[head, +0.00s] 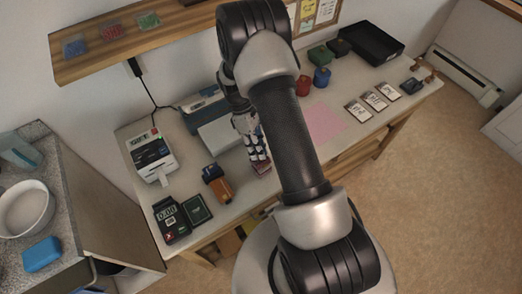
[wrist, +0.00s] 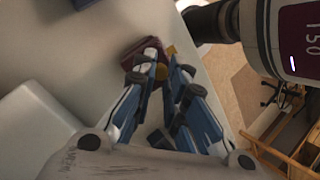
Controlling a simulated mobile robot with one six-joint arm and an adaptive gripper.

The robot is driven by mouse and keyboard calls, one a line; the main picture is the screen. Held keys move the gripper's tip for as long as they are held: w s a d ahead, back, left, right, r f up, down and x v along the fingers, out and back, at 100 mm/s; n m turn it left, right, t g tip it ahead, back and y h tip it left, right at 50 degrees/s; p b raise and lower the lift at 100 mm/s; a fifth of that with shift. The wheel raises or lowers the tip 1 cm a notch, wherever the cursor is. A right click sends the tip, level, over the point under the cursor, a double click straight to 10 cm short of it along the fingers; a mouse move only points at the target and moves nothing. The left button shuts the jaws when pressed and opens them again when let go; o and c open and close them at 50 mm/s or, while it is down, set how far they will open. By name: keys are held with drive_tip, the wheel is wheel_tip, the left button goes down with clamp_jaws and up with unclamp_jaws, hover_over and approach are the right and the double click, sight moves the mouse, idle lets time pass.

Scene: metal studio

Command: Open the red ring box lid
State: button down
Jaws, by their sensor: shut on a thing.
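The red ring box (wrist: 136,46) shows dark red just beyond my fingertips in the wrist view, with small gold-yellow patches beside it. In the head view the box (head: 262,170) is a small dark red shape on the bench near its front edge, partly covered by my gripper (head: 258,155). In the wrist view my gripper (wrist: 160,65) has its fingertips close together at the box, shut on it. The fingers hide much of the box, so I cannot tell how far its lid is raised.
The bench holds an orange and dark blue item (head: 216,184) left of my gripper, a label printer (head: 152,157), a pink sheet (head: 326,123), red (head: 303,86) and blue (head: 322,78) containers, and several cards (head: 373,101). A pale box (head: 219,132) stands behind my gripper.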

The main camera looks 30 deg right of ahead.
drive_tip(key=w+g+b, duration=0.1)
drive_tip(key=w+f+g+b, duration=0.1)
drive_tip(key=g+b, duration=0.1)
drive_tip(key=shift+w+a+f+g+b, duration=0.1)
drive_tip(key=shift+w+f+g+b, duration=0.05)
drive_tip(key=shift+w+g+b, duration=0.15)
drive_tip(key=g+b, duration=0.1)
drive_tip(key=b, duration=0.2)
drive_tip(key=shift+w+f+g, duration=0.1)
drive_tip(key=shift+w+g, duration=0.2)
drive_tip(key=shift+w, duration=0.1)
drive_tip(key=shift+w+g+b, duration=0.25)
drive_tip(key=shift+g+b, duration=0.15)
drive_tip(key=shift+b, duration=0.55)
drive_tip(key=shift+r, duration=0.2)
drive_tip(key=c, duration=1.6)
unclamp_jaws()
drive_tip(key=shift+o, duration=0.2)
drive_tip(key=shift+r, duration=0.2)
